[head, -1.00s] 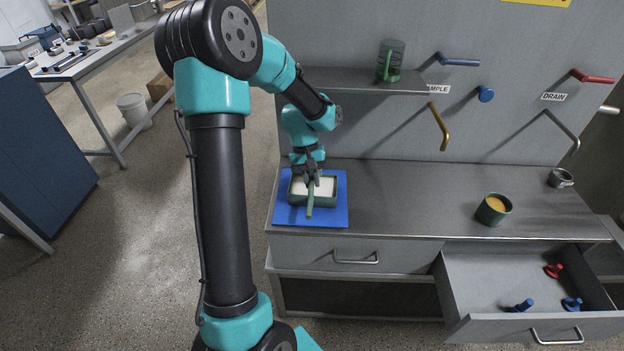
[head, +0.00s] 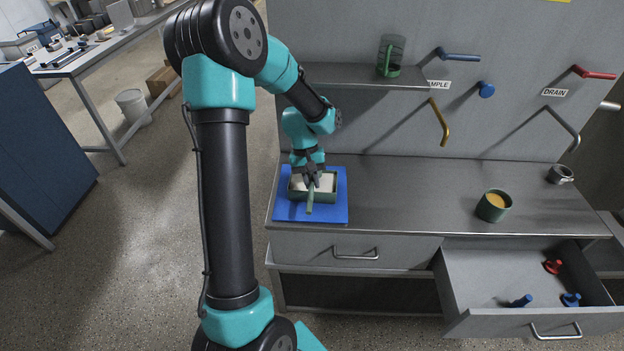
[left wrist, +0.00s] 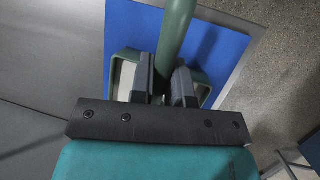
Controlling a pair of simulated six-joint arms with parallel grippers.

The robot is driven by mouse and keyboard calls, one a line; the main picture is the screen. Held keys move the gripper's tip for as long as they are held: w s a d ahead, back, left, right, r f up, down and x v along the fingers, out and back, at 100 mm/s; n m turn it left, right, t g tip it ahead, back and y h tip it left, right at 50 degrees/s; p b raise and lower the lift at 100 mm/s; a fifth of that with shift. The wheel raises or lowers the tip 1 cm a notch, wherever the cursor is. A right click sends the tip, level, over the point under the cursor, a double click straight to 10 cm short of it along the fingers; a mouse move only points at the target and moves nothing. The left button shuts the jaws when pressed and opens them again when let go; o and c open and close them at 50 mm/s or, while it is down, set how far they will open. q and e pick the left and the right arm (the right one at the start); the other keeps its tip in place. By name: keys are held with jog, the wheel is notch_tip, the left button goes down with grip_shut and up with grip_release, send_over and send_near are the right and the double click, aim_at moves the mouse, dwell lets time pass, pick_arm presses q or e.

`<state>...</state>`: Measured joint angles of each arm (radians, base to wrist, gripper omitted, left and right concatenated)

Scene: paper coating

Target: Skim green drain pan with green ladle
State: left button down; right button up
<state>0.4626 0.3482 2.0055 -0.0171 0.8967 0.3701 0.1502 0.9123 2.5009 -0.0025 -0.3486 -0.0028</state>
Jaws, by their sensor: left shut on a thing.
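The green drain pan (head: 331,198) sits on a blue mat (head: 283,211) at the left end of the steel counter, with whitish content inside. My left gripper (head: 312,180) is over the pan, pointing down. It is shut on the green ladle (head: 310,204), whose handle sticks out toward the front over the pan's rim. In the left wrist view the ladle's handle (left wrist: 176,35) passes between the fingers (left wrist: 163,88), with the pan (left wrist: 121,70) behind them. The ladle's bowl is hidden. My right gripper does not show.
A green cup with orange content (head: 494,206) and a small metal cup (head: 560,174) stand on the counter's right. An open drawer (head: 480,285) juts out. The middle counter is clear.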

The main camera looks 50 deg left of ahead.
pick_arm(q)
jog(key=shift+f, duration=0.95)
dwell(2.9)
dwell(1.1)
jog(key=shift+r, duration=4.15)
jog(key=shift+w, duration=0.1)
